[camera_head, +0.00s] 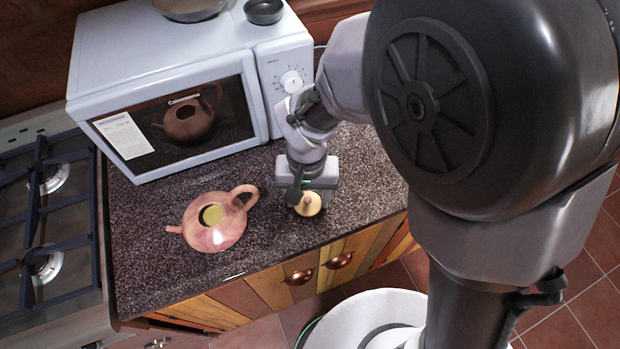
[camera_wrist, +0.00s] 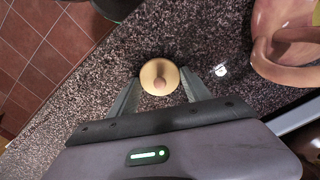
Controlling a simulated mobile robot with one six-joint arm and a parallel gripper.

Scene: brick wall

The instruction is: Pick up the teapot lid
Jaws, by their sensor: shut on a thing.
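The teapot lid (camera_head: 308,204) is a small round, pale tan disc with a knob on top. In the wrist view the lid (camera_wrist: 159,77) lies between the two fingers. My gripper (camera_head: 307,200) is shut on the lid over the right part of the counter; it also shows in the wrist view (camera_wrist: 160,88). I cannot tell whether the lid touches the counter. The teapot (camera_head: 217,222) is pinkish copper and stands uncovered to the left of my gripper, its handle towards the gripper. Part of it shows in the wrist view (camera_wrist: 290,45).
A white microwave (camera_head: 160,75) stands behind the teapot with bowls on top. A gas stove (camera_head: 45,220) is at the left. The speckled dark counter (camera_head: 140,265) ends at a front edge above wooden drawers. Counter room is free around the teapot.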

